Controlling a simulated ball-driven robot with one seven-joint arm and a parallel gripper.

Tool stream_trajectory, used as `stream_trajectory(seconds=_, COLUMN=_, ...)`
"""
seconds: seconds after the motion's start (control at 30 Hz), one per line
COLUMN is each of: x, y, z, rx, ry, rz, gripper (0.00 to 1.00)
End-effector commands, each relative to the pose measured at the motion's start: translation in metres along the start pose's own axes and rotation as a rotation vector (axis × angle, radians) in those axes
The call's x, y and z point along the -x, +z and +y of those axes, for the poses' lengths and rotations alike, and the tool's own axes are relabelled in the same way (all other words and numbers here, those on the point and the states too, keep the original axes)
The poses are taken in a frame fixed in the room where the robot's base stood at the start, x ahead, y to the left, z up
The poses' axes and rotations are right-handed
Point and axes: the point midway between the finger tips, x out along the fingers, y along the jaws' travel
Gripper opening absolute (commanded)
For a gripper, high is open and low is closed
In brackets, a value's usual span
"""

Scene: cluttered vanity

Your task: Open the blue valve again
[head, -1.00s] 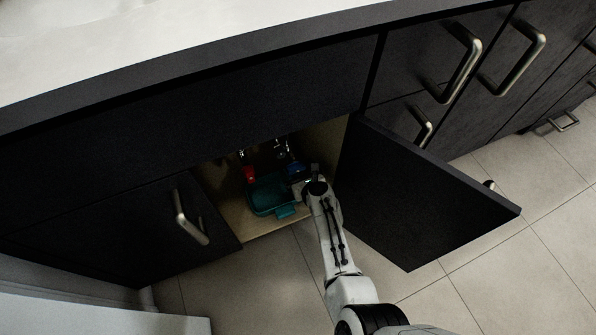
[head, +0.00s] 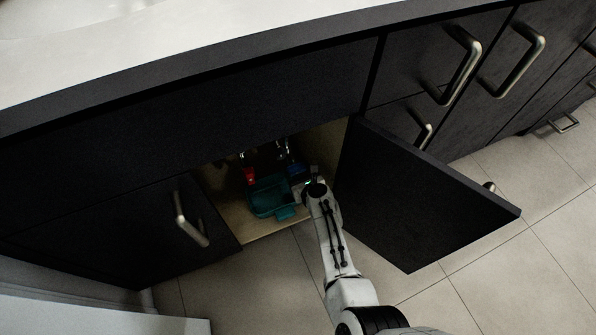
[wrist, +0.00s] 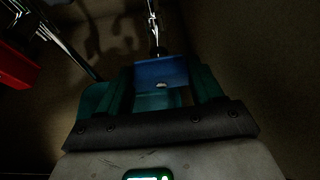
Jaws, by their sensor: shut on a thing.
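The blue valve handle (wrist: 160,72) is a flat blue block at the end of a chrome pipe. In the wrist view it sits between the two fingers of my gripper (wrist: 164,82), which is shut on it. In the head view the blue handle (head: 296,171) shows small and dark inside the open cabinet, with my gripper (head: 304,182) reaching in from the front right. The valve's stem and the finger contact are partly hidden in shadow.
A red valve handle (head: 250,175) is to the left, also at the left edge of the wrist view (wrist: 16,55). A teal bin (head: 262,207) stands on the cabinet floor beside my gripper. The open cabinet door (head: 420,200) is right of my arm.

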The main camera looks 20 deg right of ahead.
Motion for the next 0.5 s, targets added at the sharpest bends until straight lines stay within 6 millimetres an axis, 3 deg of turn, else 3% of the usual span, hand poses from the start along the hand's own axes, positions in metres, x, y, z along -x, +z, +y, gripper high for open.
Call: stream_trajectory(seconds=0.5, x=-0.0006, y=-0.0014, z=0.0046, rx=0.306, ry=-0.126, rz=0.000, gripper=0.36)
